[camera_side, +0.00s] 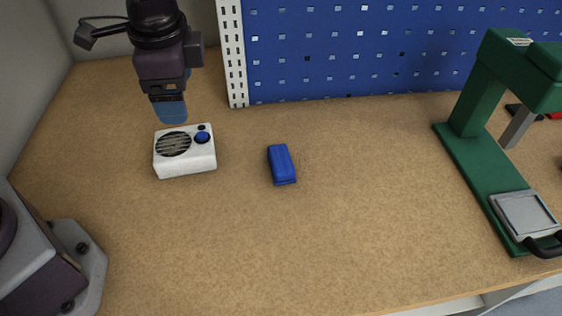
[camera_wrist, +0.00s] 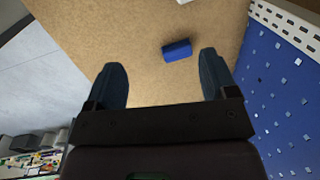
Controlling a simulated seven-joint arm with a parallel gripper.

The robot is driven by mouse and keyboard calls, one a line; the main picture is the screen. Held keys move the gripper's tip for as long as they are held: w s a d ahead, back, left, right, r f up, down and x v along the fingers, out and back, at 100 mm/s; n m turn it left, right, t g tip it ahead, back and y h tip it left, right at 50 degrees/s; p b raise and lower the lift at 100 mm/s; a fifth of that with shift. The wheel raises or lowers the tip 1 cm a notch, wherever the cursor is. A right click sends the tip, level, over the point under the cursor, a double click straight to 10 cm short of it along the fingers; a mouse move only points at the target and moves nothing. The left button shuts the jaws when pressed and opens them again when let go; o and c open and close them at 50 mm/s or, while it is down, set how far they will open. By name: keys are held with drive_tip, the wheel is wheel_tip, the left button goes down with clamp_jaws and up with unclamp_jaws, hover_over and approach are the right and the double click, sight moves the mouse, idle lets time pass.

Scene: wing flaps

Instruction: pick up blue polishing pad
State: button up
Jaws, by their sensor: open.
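The blue polishing pad (camera_side: 282,165) is a small blue block lying on the wooden bench top, near the middle in the side view. In the wrist view the pad (camera_wrist: 177,51) lies beyond the fingertips, between their two lines and nearer the right finger. My gripper (camera_side: 171,112) is up at the left in the side view, behind and above a white box and left of the pad. In the wrist view my gripper (camera_wrist: 163,78) shows two dark blue fingers spread wide apart with nothing between them.
A white box (camera_side: 184,164) with a round grille and blue knob stands left of the pad. A green press (camera_side: 480,165) stands at the right. A blue perforated panel (camera_side: 400,45) rises along the back. The bench between pad and press is clear.

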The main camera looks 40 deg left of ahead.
drive_tip(key=w+d+f+m+y, duration=0.2)
drive_tip(key=w+d+f+m, duration=0.65)
drive_tip(key=f+m, duration=0.35)
drive_tip(key=m+t, duration=0.2)
drive_tip(key=m, duration=0.2)
approach(281, 157)
drive_tip(key=shift+m, duration=0.4)
drive_tip(key=x, duration=1)
drive_tip(key=shift+f, duration=0.25)
drive_tip(key=c, duration=1)
drive_tip(key=shift+r, duration=0.15)
drive_tip(key=shift+r, duration=0.2)
drive_tip(key=r, duration=0.3)
drive_tip(key=shift+s+r, duration=0.3)
drive_tip(key=shift+s, duration=0.1)
drive_tip(key=s+a+r, duration=0.1)
drive_tip(key=s+r, duration=0.2)
drive_tip(key=s, duration=0.1)
drive_tip(key=s+a+r, duration=0.2)
drive_tip(key=s+r, duration=0.1)
drive_tip(key=s, duration=0.1)
drive_tip(key=s+a+r, duration=0.1)
drive_tip(key=s+r, duration=0.1)
drive_tip(key=s, duration=0.2)
drive_tip(key=shift+s+a+r, duration=0.2)
drive_tip(key=shift+s+r, duration=0.1)
drive_tip(key=shift+r, duration=0.1)
